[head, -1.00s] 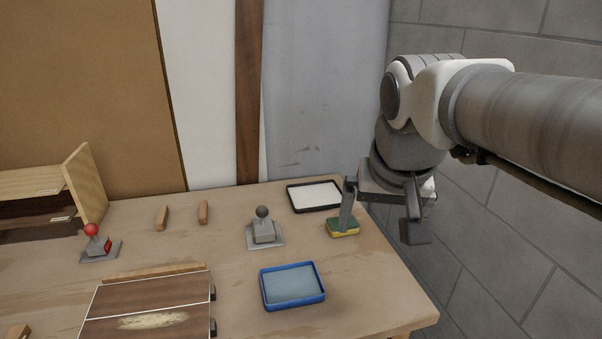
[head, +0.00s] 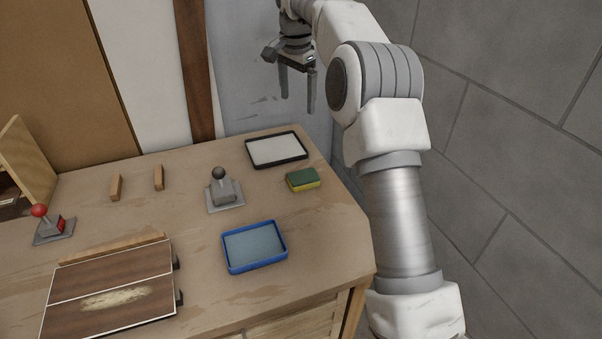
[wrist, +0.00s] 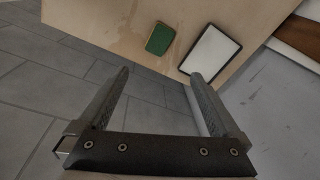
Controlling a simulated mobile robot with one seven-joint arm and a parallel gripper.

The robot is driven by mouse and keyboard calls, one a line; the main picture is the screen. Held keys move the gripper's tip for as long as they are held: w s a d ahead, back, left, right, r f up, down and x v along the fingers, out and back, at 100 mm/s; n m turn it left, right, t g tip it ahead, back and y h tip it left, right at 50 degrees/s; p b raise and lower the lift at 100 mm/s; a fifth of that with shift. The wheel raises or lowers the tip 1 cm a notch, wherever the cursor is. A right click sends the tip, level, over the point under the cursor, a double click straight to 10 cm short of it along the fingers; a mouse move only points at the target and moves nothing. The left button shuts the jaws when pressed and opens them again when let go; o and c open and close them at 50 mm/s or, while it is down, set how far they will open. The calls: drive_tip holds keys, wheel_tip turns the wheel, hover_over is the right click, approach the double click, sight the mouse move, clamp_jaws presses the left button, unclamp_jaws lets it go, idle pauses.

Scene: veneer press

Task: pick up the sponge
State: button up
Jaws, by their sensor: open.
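The sponge (head: 303,180), green on top and yellow below, lies flat on the right part of the table, just in front of a white tray with a black rim. In the wrist view the sponge (wrist: 160,39) shows its green top, beyond the fingertips and apart from them. My gripper (head: 297,103) is raised above the back of the table, up and slightly left of the sponge in the head view. Its two fingers are spread with nothing between them; they also show in the wrist view (wrist: 160,77).
The black-rimmed tray (head: 302,156) lies behind the sponge. A blue tray (head: 286,258) sits nearer the front. A grey-knobbed lever (head: 222,190) and a red-knobbed lever (head: 52,226) stand to the left. Dark veneer panels (head: 75,318) lie front left. A grey block wall (head: 530,150) is on the right.

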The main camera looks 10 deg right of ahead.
drive_tip(key=w+d+f+m+g+p, duration=0.15)
drive_tip(key=w+f+m, duration=0.35)
drive_tip(key=f, duration=0.6)
drive_tip(key=b, duration=0.5)
hover_over(303, 176)
drive_tip(key=f, duration=1.1)
drive_tip(key=shift+w+d+f, duration=0.2)
drive_tip(key=shift+w+f, duration=0.05)
drive_tip(key=shift+s+a+f, duration=0.1)
drive_tip(key=shift+s+f, duration=0.05)
drive_tip(key=shift+f, duration=1.45)
drive_tip(key=shift+s+f, duration=0.1)
drive_tip(key=shift+f, duration=1.5)
drive_tip(key=c, duration=1.1)
drive_tip(key=shift+c, duration=0.3)
drive_tip(key=shift+r, duration=0.15)
wheel_tip(303, 176, up, 4)
drive_tip(key=shift+w, duration=0.1)
drive_tip(key=s+d+r+b, duration=0.2)
drive_tip(key=s+d+r, duration=0.4)
drive_tip(key=s+d, duration=0.2)
drive_tip(key=shift+s+r, duration=0.3)
drive_tip(key=shift+r, duration=0.1)
